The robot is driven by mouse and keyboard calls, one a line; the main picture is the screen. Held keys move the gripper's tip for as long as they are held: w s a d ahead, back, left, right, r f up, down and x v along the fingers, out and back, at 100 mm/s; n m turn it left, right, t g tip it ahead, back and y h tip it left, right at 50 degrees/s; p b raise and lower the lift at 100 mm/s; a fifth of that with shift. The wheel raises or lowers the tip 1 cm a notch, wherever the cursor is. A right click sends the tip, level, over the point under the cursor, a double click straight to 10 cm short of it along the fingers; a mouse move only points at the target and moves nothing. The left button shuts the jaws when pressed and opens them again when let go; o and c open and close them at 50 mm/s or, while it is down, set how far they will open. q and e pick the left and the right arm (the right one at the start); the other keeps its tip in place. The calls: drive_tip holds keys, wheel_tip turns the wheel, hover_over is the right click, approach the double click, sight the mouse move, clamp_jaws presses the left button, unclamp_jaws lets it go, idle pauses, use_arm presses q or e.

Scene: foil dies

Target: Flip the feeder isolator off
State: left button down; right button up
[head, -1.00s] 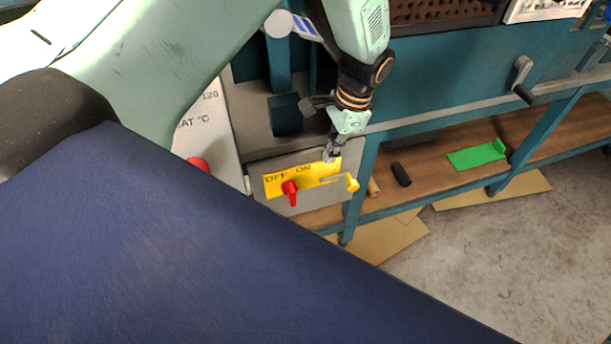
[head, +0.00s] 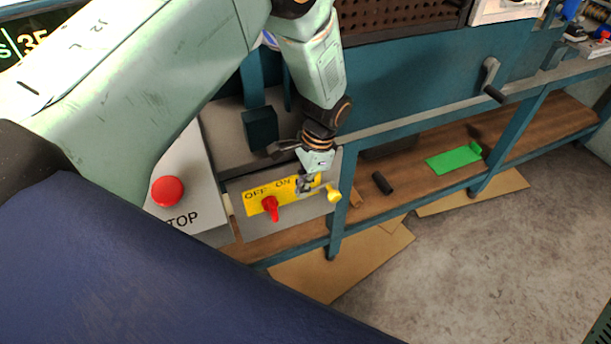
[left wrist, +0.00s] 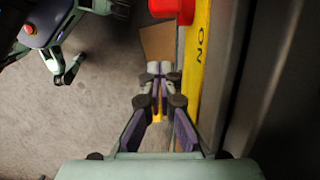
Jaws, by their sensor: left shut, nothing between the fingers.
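The feeder isolator is a yellow plate (head: 252,210) marked OFF and ON on a grey panel below the bench top. Its red handle (head: 270,208) hangs downward near the plate's lower edge, below the lettering. A yellow knob (head: 333,192) sticks out at the plate's right end. My left gripper (head: 305,190) is shut and empty in front of the plate's right part, between the handle and the knob, hiding what is behind it. In the left wrist view the red handle (left wrist: 172,9) lies beyond the shut fingertips, apart from them, beside the yellow plate (left wrist: 199,60).
A red stop button (head: 167,191) sits on a light panel to the left of the isolator. A crank handle (head: 490,80) projects at the right. A dark cylinder (head: 382,183) and a green piece (head: 455,158) lie on the wooden lower shelf. Cardboard sheets (head: 330,268) lie on the floor.

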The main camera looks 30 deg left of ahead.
sight(273, 210)
use_arm(q)
drive_tip(key=shift+s+a+f+b, duration=0.25)
drive_tip(key=shift+s+a+f, duration=0.35)
drive_tip(key=shift+s+a, duration=0.25)
drive_tip(key=shift+s+a+f+b, duration=0.25)
drive_tip(key=shift+s+a+f, duration=0.35)
drive_tip(key=shift+s, duration=0.3)
use_arm(e)
drive_tip(key=shift+f, duration=0.65)
use_arm(q)
drive_tip(key=shift+w, duration=0.1)
use_arm(e)
drive_tip(key=shift+s, duration=0.2)
